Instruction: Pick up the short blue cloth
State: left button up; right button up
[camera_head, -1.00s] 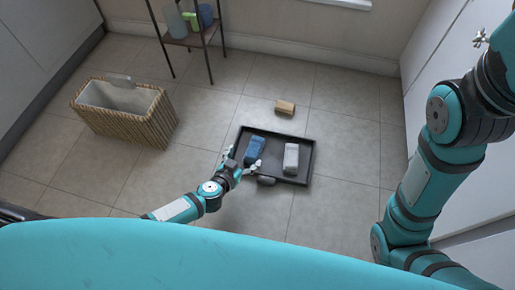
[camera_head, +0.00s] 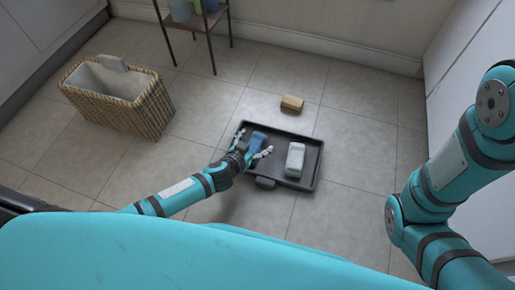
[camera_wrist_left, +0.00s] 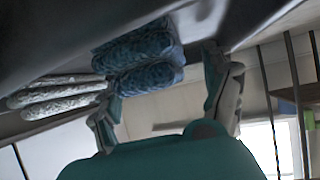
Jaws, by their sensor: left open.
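The blue cloth (camera_head: 257,141) is a folded bundle lying in the left part of a dark tray (camera_head: 309,172) on the floor. In the left wrist view, the blue cloth (camera_wrist_left: 140,60) shows as a stack of rounded folds. My left gripper (camera_head: 254,144) is open, with its fingers spread on either side of the blue cloth in the head view. In the left wrist view, the fingers (camera_wrist_left: 165,90) stand apart with the cloth just beyond them. Whether they touch it I cannot tell. My right arm shows at the right, but its gripper is out of view.
A light grey folded cloth (camera_head: 295,158) lies in the tray to the right of the blue one; it also shows in the left wrist view (camera_wrist_left: 60,95). A tan block (camera_head: 292,103) is on the floor behind the tray. A wicker basket (camera_head: 125,105) stands at left, near a shelf (camera_head: 197,22).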

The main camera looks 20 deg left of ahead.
pick_arm(q)
jog(key=shift+r, duration=0.1)
jog(key=shift+c, duration=0.4)
jog(key=c, duration=1.2)
jog(key=shift+c, duration=0.2)
jog(key=shift+r, duration=0.1)
